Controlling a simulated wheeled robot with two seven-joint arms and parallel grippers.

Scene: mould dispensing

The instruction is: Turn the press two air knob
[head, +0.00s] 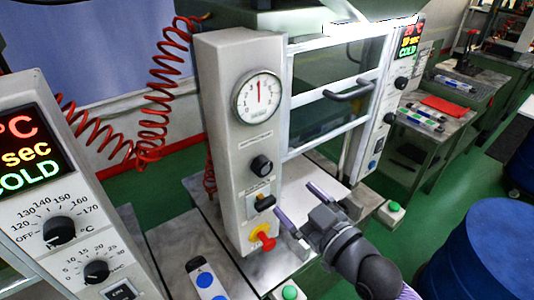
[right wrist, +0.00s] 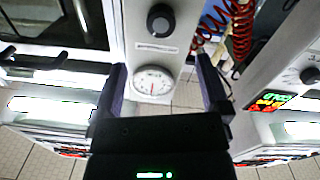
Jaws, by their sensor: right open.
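The press panel in the middle of the head view is a tall light-grey box (head: 237,140) with a round white gauge (head: 258,97), its needle pointing up. Below the gauge is a round black knob (head: 261,165), which I take for the air knob. Under it are a black switch (head: 265,203) and a red button on yellow (head: 262,240). My right gripper (head: 300,203) is open and empty, in front and to the right of the panel's lower part. In the right wrist view the gauge (right wrist: 153,82) shows between the fingers (right wrist: 161,66), with the black knob (right wrist: 160,20) above it. My left gripper is out of view.
A panel with a lit display (head: 20,145) and dials stands at the left. A press window with a dark handle (head: 350,90) is right of the grey box. Red coiled hoses (head: 160,100) hang behind. A green button (head: 290,292) and blue drum (head: 490,250) are in front.

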